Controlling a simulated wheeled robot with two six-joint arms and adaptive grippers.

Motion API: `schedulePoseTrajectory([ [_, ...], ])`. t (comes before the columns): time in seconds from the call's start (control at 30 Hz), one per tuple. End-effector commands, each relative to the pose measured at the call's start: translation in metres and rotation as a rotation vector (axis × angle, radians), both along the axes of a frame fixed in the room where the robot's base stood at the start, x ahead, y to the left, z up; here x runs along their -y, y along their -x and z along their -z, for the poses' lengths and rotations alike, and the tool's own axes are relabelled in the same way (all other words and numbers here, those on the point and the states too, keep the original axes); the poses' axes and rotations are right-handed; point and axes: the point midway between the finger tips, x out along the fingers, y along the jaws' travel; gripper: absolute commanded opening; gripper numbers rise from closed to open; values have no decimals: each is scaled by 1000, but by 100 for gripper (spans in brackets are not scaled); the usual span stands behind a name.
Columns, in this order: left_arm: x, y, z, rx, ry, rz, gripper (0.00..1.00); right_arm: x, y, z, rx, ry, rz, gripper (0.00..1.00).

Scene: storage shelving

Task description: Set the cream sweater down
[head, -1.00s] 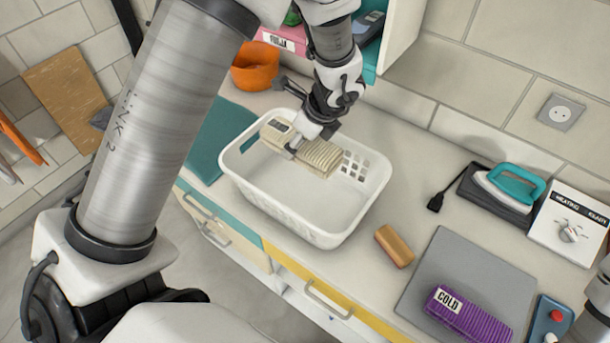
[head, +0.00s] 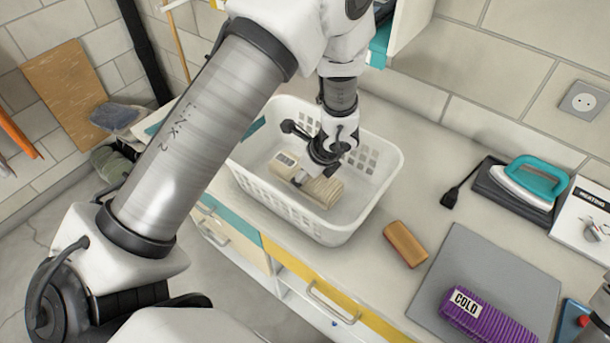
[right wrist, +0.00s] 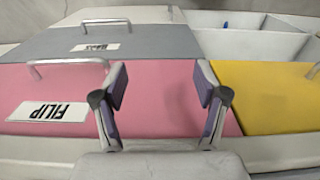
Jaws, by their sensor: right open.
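The cream sweater (head: 323,191) is a ribbed, folded bundle with a small label. It is down inside the white laundry basket (head: 348,228), near its floor; I cannot tell whether it rests there. My left gripper (head: 306,179) reaches down into the basket, its fingers closed about the middle of the sweater, partly hiding it. My right gripper (right wrist: 160,88) is open and empty in the right wrist view, facing a pink front (right wrist: 165,115) with an upside-down FILIP label.
A tan block (head: 405,244) lies right of the basket. A purple bundle (head: 485,315) marked COLD lies on a grey mat (head: 470,262). A teal iron (head: 532,180) stands behind. A yellow front (right wrist: 268,95) adjoins the pink one.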

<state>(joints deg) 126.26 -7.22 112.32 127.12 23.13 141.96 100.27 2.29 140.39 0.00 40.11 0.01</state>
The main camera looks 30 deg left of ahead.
Motion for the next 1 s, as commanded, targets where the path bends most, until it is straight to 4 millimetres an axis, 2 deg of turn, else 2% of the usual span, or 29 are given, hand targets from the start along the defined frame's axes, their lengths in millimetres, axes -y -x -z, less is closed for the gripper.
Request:
schedulePoseTrajectory([
  [0.07, 0, 0, 5, 0, 0, 0, 15, 0, 0, 0, 0, 0, 0, 72],
  [0.27, 0, 0, 5, 1, 0, -1, 15, 0, 0, 0, 0, 0, 0, 72],
  [0.77, 0, 0, 17, 1, -1, -1, 15, 0, 0, 13, 0, 0, 0, 72],
  [0.8, 0, 0, 17, 1, 0, -1, 75, 0, 0, 13, 0, 0, 0, 72],
  [0.87, 0, 0, 17, 1, 0, 0, 93, 0, 0, 13, 0, 0, 0, 72],
  [1.0, 0, 0, 17, 1, 0, 0, 93, 0, 0, 13, 0, 0, 0, 72],
])
